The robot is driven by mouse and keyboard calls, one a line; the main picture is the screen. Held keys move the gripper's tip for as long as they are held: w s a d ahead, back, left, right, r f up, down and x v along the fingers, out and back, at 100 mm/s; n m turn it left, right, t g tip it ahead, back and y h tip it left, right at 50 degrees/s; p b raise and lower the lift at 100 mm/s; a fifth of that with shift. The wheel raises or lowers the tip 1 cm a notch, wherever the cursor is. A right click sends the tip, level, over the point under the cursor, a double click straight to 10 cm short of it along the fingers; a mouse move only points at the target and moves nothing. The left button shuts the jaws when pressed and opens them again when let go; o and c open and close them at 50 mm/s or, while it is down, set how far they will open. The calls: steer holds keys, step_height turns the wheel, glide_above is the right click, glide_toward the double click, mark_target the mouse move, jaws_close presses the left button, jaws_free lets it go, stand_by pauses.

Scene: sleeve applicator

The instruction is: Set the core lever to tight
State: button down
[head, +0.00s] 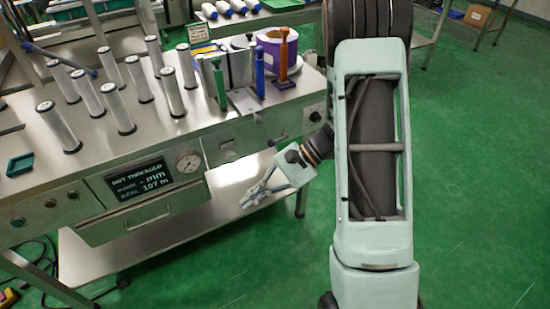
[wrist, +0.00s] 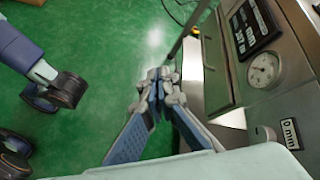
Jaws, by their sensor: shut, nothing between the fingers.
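The sleeve applicator (head: 130,160) is a steel bench at the left of the head view. Green (head: 218,85), blue (head: 260,78) and orange-brown (head: 283,58) upright handles stand at its right end. I cannot tell which part is the core lever, or its setting. A small dark rod (head: 278,140) sticks out of the front face near my wrist. My gripper (head: 258,192) is shut and empty, in front of the bench and below its top. The wrist view shows its fingertips (wrist: 158,75) together, over the green floor and left of the front panel.
Several white rollers (head: 115,103) stand on the bench top. A purple roll (head: 277,45) sits at the back right. The front has a display (head: 145,182), a gauge (head: 188,162) and a drawer handle (head: 148,223). A lower shelf (head: 150,240) runs beneath. Green floor lies clear at right.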

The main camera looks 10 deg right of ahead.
mark_target(278, 140)
steer(key=w+d+f+m+t+h+b, duration=0.2)
steer(key=w+d+f+m+t, duration=0.3)
steer(key=m+t, duration=0.5)
steer(key=w+d+f+m+t+h+b, duration=0.3)
steer(key=m+t, duration=0.6)
steer(key=m, duration=0.7)
steer(key=w+d+f+h, duration=0.1)
steer(key=w+d+f, duration=0.1)
steer(key=d+f, duration=0.1)
steer(key=shift+d+f+m+t, duration=0.3)
steer(key=shift+d+t, duration=0.1)
steer(key=shift+d, duration=0.4)
steer(key=shift+w, duration=0.15)
steer(key=x, duration=0.3)
steer(key=r+b+x, duration=0.1)
steer(key=x, duration=0.3)
steer(key=r+b+x, duration=0.1)
steer(key=x, duration=0.2)
steer(key=shift+w+d+r, duration=0.15)
steer(key=shift+w+r, duration=0.05)
steer(key=shift+w+r+b, duration=0.15)
steer(key=shift+r+b, duration=0.15)
steer(key=shift+r, duration=0.45)
steer(key=shift+d+r, duration=0.15)
